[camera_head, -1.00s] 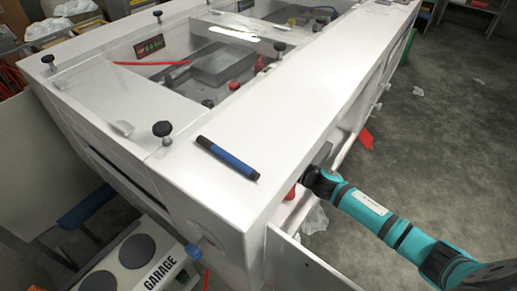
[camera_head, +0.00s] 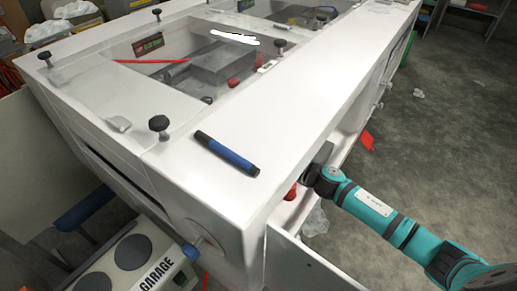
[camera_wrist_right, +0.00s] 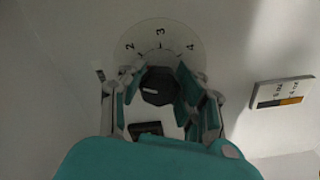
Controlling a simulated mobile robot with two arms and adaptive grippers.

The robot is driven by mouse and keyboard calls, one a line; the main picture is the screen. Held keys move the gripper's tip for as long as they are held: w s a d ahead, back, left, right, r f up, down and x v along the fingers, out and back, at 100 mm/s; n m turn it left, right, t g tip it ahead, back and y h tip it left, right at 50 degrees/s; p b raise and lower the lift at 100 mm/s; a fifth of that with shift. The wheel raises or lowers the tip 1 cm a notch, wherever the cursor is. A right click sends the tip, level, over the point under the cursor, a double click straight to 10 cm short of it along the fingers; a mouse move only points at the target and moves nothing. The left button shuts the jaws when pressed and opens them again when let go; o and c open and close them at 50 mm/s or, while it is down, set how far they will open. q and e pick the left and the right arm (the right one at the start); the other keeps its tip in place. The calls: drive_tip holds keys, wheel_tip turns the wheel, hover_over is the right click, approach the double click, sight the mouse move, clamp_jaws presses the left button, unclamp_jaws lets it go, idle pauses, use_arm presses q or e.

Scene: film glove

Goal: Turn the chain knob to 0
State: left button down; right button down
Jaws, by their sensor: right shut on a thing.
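In the right wrist view, a black knob (camera_wrist_right: 158,86) sits on a pale round dial (camera_wrist_right: 180,36) with the numbers 2, 3 and 4 showing along its top. The knob's white mark lies nearly level on its left half. The rest of the dial, with any 0, is hidden by my gripper. My right gripper (camera_wrist_right: 160,88) is shut on the knob, one teal finger on each side. In the head view my right arm (camera_head: 375,208) reaches into the open side of the white machine (camera_head: 270,130), and the knob is hidden there. My left gripper is not in view.
A small label with an orange and dark strip (camera_wrist_right: 280,92) is right of the dial. A blue marker (camera_head: 227,152) lies on the machine's top. An open white panel (camera_head: 290,262) stands below my right arm. The grey floor (camera_head: 455,130) at right is mostly clear.

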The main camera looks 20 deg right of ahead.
drive_tip(key=n+b, duration=0.1)
drive_tip(key=n, duration=0.4)
drive_tip(key=shift+f, duration=0.1)
drive_tip(key=shift+b, duration=0.3)
idle(0.4)
drive_tip(key=c, duration=0.9)
unclamp_jaws()
drive_tip(key=shift+o, duration=0.2)
drive_tip(key=v, duration=1.2)
drive_tip(key=shift+s+d, duration=0.1)
drive_tip(key=shift+d, duration=0.05)
